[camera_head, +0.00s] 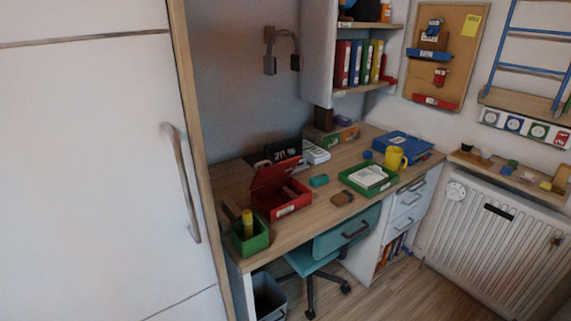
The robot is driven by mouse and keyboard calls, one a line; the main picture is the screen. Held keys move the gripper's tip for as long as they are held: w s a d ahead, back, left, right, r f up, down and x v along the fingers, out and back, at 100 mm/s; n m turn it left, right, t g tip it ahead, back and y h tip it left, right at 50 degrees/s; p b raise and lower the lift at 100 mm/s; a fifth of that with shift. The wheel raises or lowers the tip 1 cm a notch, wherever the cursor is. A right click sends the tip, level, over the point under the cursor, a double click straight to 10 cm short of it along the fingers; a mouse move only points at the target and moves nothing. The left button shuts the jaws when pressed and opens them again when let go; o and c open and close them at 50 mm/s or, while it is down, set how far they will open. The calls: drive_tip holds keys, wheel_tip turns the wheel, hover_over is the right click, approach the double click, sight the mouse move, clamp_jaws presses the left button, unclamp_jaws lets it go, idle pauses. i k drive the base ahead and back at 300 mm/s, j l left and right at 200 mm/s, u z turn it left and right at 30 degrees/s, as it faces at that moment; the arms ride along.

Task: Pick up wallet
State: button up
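A small brown item that looks like the wallet (342,198) lies flat near the front edge of the wooden desk (312,222). It sits between the open red box on its left and the green tray on its right, apart from both. Nothing covers it. My gripper is not in view.
The red box (292,208) has its lid up. The green tray (385,187) holds papers. A green pen cup (252,240), a teal item (319,180) and a yellow mug (396,158) stand on the desk. A teal chair (345,236) is at the desk front. A tall white cabinet (85,170) fills the left.

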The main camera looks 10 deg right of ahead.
sight(345, 196)
drive_tip(key=i+l+z, duration=0.1)
drive_tip(key=i+z, duration=0.8)
drive_tip(key=i+l+u, duration=0.2)
drive_tip(key=i, duration=0.5)
drive_tip(key=i+j+u, duration=0.15)
drive_tip(key=i+u, duration=0.15)
drive_tip(key=u, duration=0.2)
drive_tip(key=i+j+u, duration=0.1)
drive_tip(key=i+u, duration=0.2)
drive_tip(key=u, duration=0.15)
drive_tip(key=i+u, duration=0.3)
drive_tip(key=u, duration=0.2)
